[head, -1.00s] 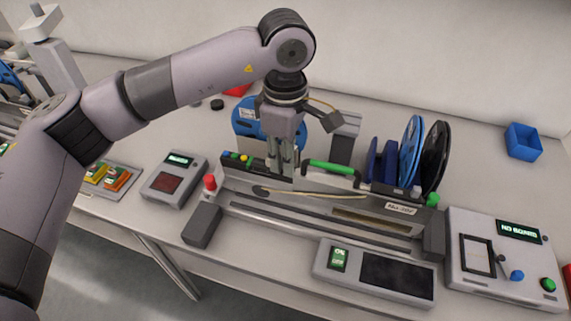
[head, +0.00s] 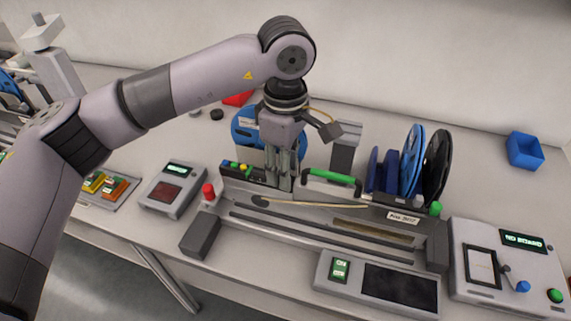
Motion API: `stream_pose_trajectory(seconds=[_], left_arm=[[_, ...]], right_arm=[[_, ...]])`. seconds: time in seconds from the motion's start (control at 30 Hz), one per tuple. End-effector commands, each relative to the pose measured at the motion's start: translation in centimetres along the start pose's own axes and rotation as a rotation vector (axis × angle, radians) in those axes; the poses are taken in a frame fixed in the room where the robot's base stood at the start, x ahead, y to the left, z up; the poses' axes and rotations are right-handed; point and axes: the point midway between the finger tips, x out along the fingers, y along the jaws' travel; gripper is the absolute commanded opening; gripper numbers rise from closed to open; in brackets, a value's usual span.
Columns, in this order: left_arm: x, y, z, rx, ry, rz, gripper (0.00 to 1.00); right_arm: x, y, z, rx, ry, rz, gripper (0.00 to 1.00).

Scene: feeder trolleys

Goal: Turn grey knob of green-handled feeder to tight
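The feeder with the green handle (head: 332,177) lies in the long grey feeder bank on the table. My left gripper (head: 284,184) points straight down at this feeder, just left of the green handle. Its fingertips are low at the feeder's top. The grey knob cannot be made out; the fingers seem to cover that spot. Whether the fingers are closed on it cannot be told. My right gripper is not in view.
Blue and black reels (head: 411,160) stand upright right of the handle. A blue reel (head: 250,130) stands behind my gripper. A red button (head: 208,191) is at the bank's left end. A blue bin (head: 524,150) sits at the back right.

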Motion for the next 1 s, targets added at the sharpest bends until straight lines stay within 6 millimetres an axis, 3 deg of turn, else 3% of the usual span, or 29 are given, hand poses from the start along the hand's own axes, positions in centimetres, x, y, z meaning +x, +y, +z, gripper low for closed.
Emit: stream_pose_trajectory(seconds=[0.3, 0.43, 0.8, 1.0], left_arm=[[-0.1, 0.0, 0.0, -0.001, 0.000, 0.001, 0.37], [-1.1, 0.1, 0.0, -0.001, 0.001, 0.003, 0.37], [-8.6, 0.1, 0.0, 0.000, 0.002, 0.004, 0.37], [-11.3, 0.1, 0.0, -0.001, 0.001, 0.002, 0.37]], right_arm=[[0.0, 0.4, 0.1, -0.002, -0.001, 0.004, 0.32], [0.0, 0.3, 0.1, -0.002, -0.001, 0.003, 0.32], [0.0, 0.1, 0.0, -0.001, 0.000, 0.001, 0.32], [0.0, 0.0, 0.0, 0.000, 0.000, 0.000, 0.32]])
